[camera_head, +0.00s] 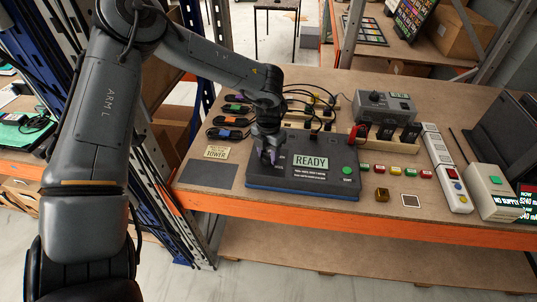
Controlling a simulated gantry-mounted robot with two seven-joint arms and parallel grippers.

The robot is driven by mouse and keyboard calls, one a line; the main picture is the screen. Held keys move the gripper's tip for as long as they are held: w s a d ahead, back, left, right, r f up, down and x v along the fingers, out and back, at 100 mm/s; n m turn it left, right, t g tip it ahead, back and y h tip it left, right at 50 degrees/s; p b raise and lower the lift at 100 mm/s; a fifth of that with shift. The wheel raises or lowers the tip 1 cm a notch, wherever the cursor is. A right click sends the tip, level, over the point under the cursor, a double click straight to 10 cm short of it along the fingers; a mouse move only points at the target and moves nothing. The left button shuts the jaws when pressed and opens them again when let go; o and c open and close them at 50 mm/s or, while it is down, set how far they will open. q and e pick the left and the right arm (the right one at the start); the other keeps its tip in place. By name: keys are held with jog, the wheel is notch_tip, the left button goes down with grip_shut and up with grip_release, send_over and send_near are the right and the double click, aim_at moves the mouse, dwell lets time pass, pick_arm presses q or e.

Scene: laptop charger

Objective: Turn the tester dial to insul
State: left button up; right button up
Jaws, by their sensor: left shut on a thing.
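The tester (330,178) is a flat dark box with a blue lower edge, near the front of the bench. Its light display (310,162) reads READY, and a green button (347,170) sits at its right. My left gripper (268,158) points down over the left part of the tester's top, shut on the dial there. The gripper hides most of the dial, so its pointer and the position labels cannot be read. My right gripper is not in view.
Coiled black cables (228,121) with coloured bands lie at the back left. A grey box with a knob (385,105) stands behind the tester. Small coloured blocks (396,172) lie to its right. A dark mat (207,174) lies at its left.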

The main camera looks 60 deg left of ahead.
aim_at(268, 154)
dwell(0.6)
pick_arm(q)
jog(key=o, duration=1.1)
jog(key=shift+c, duration=0.2)
notch_tip(268, 154, up, 11)
jog(key=p, duration=0.1)
jog(key=shift+f, duration=0.1)
